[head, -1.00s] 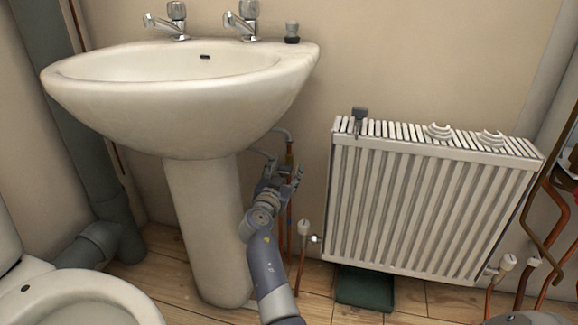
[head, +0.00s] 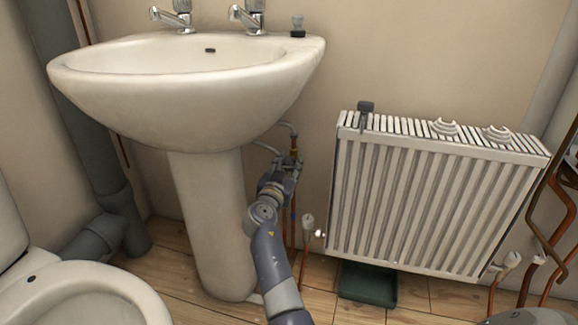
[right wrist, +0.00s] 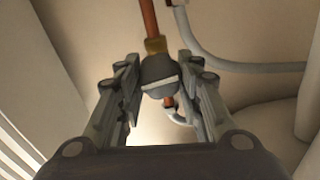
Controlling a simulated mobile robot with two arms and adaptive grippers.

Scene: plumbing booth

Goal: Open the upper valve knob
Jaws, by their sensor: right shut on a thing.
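My right gripper (head: 287,168) reaches in beside the basin pedestal, at the pipes below the basin. In the right wrist view its two fingers (right wrist: 158,85) are closed around a rounded grey valve knob (right wrist: 158,74) with a pale band. The knob sits at a brass fitting (right wrist: 156,45) on a copper pipe (right wrist: 149,18). In the head view the gripper hides the knob. How far the knob is turned cannot be told. My left gripper is not in view.
The white basin (head: 190,105) overhangs the pipes, and its pedestal (head: 212,220) stands close left of my right arm. A white radiator (head: 430,195) is to the right, with a radiator valve (head: 308,222) at its lower left. A toilet (head: 80,305) is at lower left.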

